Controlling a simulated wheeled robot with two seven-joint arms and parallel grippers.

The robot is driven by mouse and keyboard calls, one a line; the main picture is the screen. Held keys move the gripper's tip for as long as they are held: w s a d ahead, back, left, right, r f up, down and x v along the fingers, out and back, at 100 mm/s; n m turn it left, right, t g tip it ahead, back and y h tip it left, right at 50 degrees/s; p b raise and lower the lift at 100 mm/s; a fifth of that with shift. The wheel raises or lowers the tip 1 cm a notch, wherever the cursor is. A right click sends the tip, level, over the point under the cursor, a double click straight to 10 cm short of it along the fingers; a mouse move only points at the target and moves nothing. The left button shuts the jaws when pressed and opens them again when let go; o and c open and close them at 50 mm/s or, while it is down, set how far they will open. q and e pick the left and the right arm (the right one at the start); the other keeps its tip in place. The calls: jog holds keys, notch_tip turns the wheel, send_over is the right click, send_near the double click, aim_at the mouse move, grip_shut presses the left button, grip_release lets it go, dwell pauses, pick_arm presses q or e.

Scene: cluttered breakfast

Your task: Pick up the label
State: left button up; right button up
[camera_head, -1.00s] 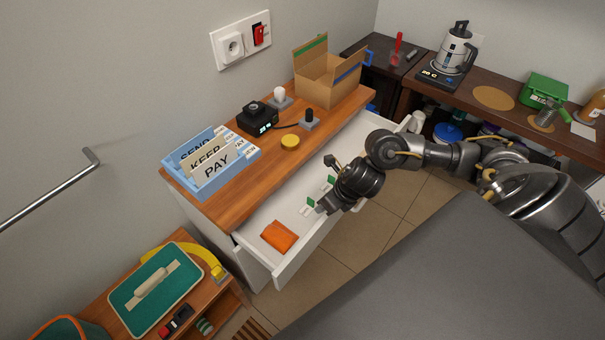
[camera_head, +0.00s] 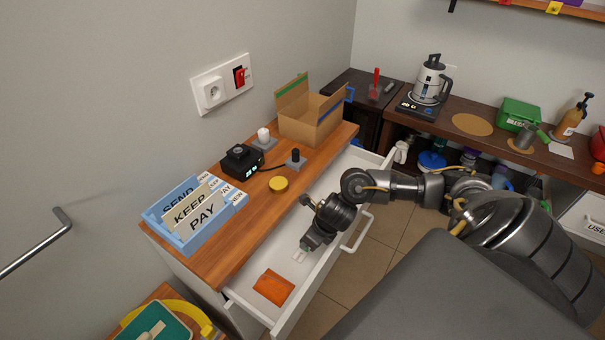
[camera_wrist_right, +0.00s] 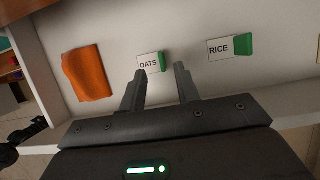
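In the right wrist view, a white label reading OATS (camera_wrist_right: 149,64) with a green end lies in the open drawer, just beyond my fingertips. A second label reading RICE (camera_wrist_right: 219,48), also with a green end, lies to its right. My right gripper (camera_wrist_right: 160,85) is open, with a clear gap between its fingers and nothing in it. In the head view, my right gripper (camera_head: 307,246) reaches down into the drawer (camera_head: 262,303). A white label (camera_head: 299,256) shows beside its tip; the other is hidden behind the gripper. My left gripper is not in view.
An orange cloth (camera_head: 273,287) lies in the drawer near its left end. On the wooden top above are a blue file box (camera_head: 185,235), a yellow disc (camera_head: 278,184), a black device (camera_head: 241,160) and an open carton (camera_head: 312,122). The drawer's front wall borders my arm.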

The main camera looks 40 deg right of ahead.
aim_at(300, 252)
jog(key=shift+x, duration=2.6)
jog(key=shift+d, duration=0.15)
jog(key=shift+c, duration=0.3)
grip_shut()
